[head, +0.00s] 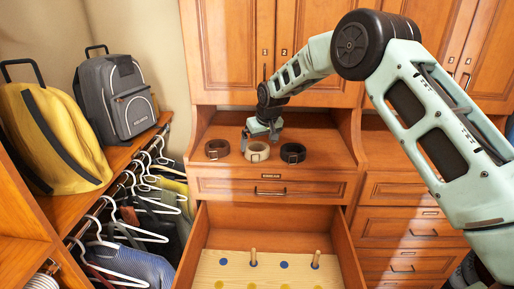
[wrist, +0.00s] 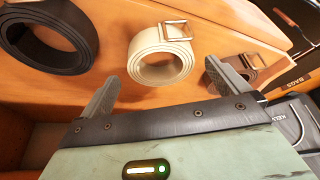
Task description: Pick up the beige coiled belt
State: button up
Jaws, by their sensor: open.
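The beige coiled belt (head: 257,151) lies on the wooden shelf between two other coiled belts. In the wrist view the beige belt (wrist: 160,62) shows its coil and metal buckle, beyond my fingertips and between their lines. The exact height of the fingers over the shelf is hard to tell.
A brown coiled belt (head: 217,149) lies to the left and a black one (head: 293,152) to the right, both close. Below is an open drawer (head: 215,247) with pegs and coloured dots. Backpacks and hanging clothes stand at the left. Cabinet doors (head: 228,50) rise behind.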

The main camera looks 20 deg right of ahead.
aim_at(258, 146)
jog(key=shift+p+x, duration=0.6)
jog(key=shift+x, duration=0.95)
jog(key=c, duration=1)
jog(key=shift+w+r, duration=0.1)
